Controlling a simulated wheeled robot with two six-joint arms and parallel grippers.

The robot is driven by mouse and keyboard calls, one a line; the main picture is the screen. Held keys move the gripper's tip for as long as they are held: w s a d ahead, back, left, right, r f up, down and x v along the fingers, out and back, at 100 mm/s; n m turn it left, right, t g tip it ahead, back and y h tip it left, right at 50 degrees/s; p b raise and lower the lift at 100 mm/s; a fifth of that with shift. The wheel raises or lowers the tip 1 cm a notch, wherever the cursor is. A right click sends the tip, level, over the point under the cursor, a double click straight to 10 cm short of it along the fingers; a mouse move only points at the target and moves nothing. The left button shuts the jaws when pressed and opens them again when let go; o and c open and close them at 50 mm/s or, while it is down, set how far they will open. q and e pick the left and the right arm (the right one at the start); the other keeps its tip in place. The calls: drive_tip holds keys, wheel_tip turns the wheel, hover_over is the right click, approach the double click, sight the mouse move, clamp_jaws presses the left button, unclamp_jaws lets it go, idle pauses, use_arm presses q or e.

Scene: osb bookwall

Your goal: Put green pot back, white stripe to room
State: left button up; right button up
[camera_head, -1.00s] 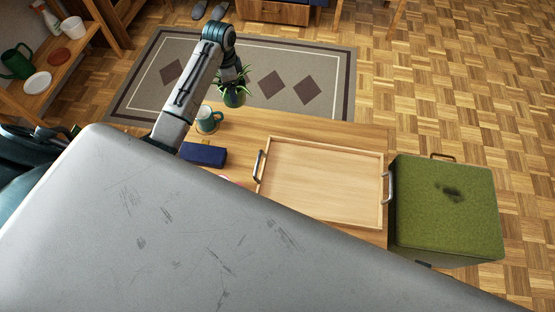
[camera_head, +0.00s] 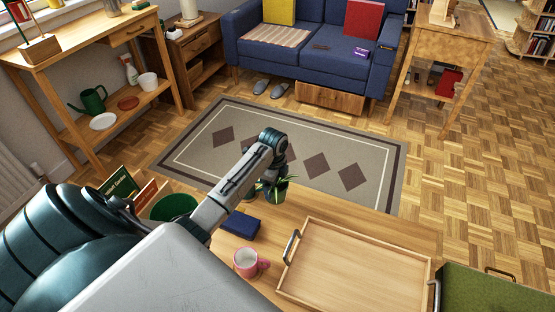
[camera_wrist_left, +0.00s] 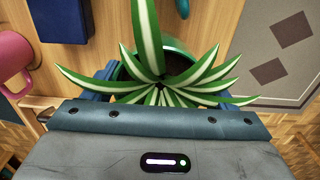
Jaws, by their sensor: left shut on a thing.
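The green pot (camera_head: 281,193) holds a spiky plant with long green leaves, each with a pale stripe along it. My left gripper (camera_head: 275,172) is shut on the pot near the table's far edge. In the left wrist view the plant (camera_wrist_left: 165,80) fans its striped leaves over the gripper, hiding most of the fingers and much of the pot. I cannot tell whether the pot touches the table. My right gripper is not in view.
The table bears a wooden tray (camera_head: 350,265), a pink mug (camera_head: 247,263) and a dark blue book or case (camera_head: 241,226). A wooden shelf unit (camera_head: 130,112) at left holds a green watering can (camera_head: 92,99). A blue sofa (camera_head: 310,50) stands beyond the rug (camera_head: 215,118).

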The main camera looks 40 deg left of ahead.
use_arm(q)
drive_tip(key=shift+f+b, duration=0.3)
drive_tip(key=shift+f, duration=1.85)
drive_tip(key=shift+f, duration=0.1)
drive_tip(key=o, duration=1.3)
